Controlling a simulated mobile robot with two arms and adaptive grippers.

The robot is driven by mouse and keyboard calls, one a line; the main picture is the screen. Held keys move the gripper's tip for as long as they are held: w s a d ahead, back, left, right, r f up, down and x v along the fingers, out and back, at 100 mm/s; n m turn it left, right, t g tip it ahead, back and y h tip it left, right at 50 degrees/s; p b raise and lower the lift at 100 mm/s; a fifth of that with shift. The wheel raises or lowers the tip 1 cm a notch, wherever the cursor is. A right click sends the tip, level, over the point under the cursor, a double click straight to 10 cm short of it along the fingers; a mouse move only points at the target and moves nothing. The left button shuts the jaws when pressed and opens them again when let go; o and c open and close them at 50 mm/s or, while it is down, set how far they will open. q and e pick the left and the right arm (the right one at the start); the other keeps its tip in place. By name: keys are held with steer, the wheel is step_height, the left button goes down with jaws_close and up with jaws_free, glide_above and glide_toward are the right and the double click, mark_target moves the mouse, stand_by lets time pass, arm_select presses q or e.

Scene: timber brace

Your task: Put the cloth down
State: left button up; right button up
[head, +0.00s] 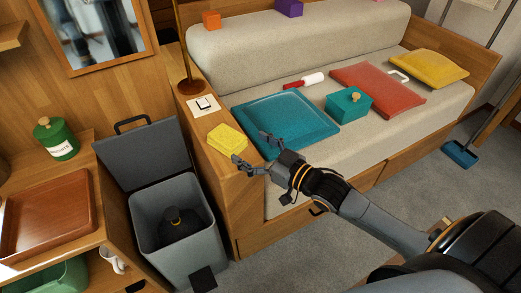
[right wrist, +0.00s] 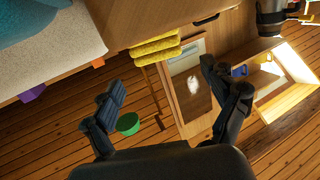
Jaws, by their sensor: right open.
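The folded yellow cloth (head: 228,139) lies on the wooden end ledge (head: 235,185) of the sofa, beside the teal cushion. My right gripper (head: 252,150) is just to the right of the cloth, with its fingers spread. In the right wrist view the cloth (right wrist: 155,48) shows as yellow folds beyond the gap between the open fingers (right wrist: 160,80). Nothing is held between them, and the cloth looks apart from the fingers. My left gripper is not in view.
A white switch plate (head: 203,105) and a lamp base (head: 191,86) are behind the cloth on the ledge. An open grey bin (head: 178,255) stands left of the ledge. The teal cushion (head: 285,122) and teal box (head: 349,103) lie on the sofa.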

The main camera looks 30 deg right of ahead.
steer(key=s+d+f+m+g+h, duration=0.15)
steer(key=s+f, duration=0.25)
steer(key=f, duration=0.4)
steer(key=s+d+f+m+g+h, duration=0.1)
steer(key=s+f+g+h, duration=0.2)
steer(key=f, duration=0.5)
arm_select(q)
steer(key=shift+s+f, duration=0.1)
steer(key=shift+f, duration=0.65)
arm_select(e)
steer(key=s+a+f+g+h, duration=0.2)
steer(key=s+f+g, duration=0.6)
steer(key=s+f, duration=0.5)
steer(key=s+a, duration=0.1)
steer(key=s, duration=0.2)
arm_select(q)
steer(key=shift+p, duration=0.3)
arm_select(e)
steer(key=shift+f+g, duration=0.1)
steer(key=shift+g, duration=0.15)
